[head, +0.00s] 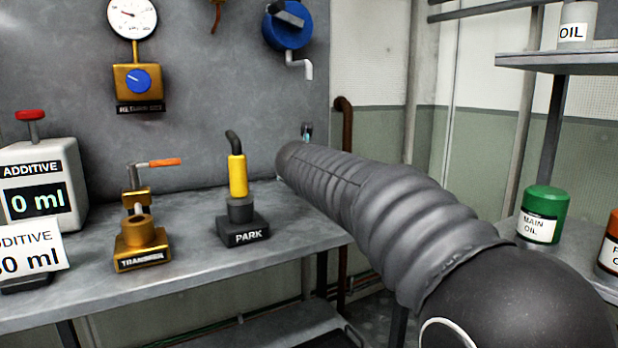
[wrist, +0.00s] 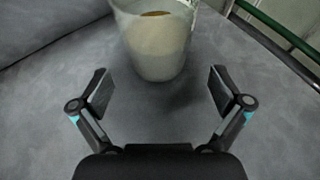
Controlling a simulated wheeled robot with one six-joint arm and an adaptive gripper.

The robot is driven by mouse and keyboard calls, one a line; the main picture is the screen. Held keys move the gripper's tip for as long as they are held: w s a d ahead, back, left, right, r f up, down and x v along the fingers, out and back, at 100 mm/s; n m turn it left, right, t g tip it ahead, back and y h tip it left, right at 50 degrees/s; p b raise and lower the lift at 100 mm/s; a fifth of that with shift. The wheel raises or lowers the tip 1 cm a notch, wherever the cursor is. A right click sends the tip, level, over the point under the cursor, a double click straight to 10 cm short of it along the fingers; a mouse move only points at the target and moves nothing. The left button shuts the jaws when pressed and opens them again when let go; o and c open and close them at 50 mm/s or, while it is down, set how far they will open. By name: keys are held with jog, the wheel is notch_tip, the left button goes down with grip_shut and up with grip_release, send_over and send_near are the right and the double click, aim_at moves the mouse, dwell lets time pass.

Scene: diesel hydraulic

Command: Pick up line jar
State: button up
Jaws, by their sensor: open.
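A pale, cloudy jar (wrist: 155,48) stands upright on a grey surface at the top of the wrist view. Its upper rim is cut off by the frame edge, and something brownish shows inside it. No label is visible on it, so I cannot confirm that it is the line jar. My gripper (wrist: 158,88) is open and empty, with its fingers spread left and right. The jar is ahead of the fingertips, roughly centred between them and apart from both. In the head view, my arm hides the jar and most of my gripper.
On the bench (head: 190,268) stand a TRANSMISSION-type brass fixture (head: 140,236), a PARK stand (head: 240,210) and an ADDITIVE dispenser (head: 42,185). A green-lidded MAIN OIL jar (head: 543,213) sits on the right shelf. A green rail (wrist: 275,25) runs beside the surface at upper right.

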jog(key=shift+x, duration=3.55)
jog(key=shift+a+r, duration=0.1)
jog(key=shift+r, duration=0.05)
jog(key=c, duration=1.3)
